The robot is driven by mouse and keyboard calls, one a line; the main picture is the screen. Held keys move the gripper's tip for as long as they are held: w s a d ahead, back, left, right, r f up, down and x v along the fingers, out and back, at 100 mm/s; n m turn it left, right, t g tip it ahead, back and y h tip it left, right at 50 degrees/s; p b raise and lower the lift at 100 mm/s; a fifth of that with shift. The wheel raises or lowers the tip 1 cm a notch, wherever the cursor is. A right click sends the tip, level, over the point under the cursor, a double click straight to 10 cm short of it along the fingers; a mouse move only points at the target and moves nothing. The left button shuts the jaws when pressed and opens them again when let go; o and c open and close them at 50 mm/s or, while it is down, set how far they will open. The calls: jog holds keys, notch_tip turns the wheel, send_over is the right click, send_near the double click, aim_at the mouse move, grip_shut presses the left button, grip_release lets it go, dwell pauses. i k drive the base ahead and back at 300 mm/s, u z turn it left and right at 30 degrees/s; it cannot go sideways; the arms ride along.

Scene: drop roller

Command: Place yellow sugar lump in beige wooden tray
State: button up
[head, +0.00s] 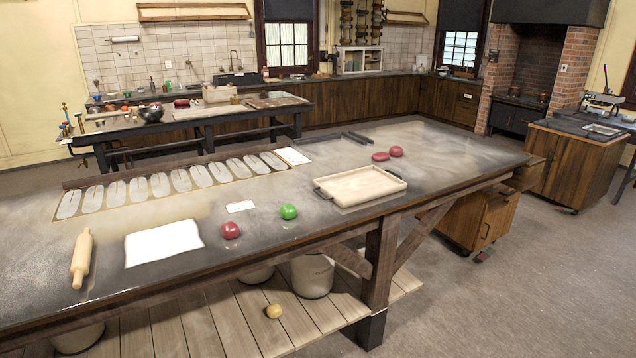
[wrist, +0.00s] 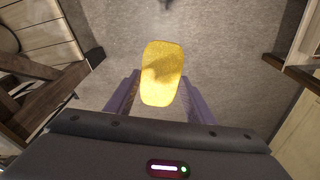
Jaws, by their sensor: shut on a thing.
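The yellow sugar lump (wrist: 162,60) sits between the two purple fingers of my gripper (wrist: 160,78) in the wrist view. The fingers are shut on it, and grey floor shows behind it. Neither my gripper nor the held lump shows in the head view. The beige wooden tray (head: 345,200) lies on the dark worktop, right of the middle in the head view. It looks empty, with dark handles at its ends.
A green lump (head: 288,212) and a red lump (head: 230,230) lie left of the tray. Two more red lumps (head: 396,151) lie behind it. A rolling pin (head: 82,258) lies far left.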

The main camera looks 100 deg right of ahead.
aim_at(352, 191)
jog(key=z, duration=0.05)
jog(key=k, duration=3)
jog(key=u, duration=1.6)
jog(key=i, duration=0.1)
jog(key=z, duration=3)
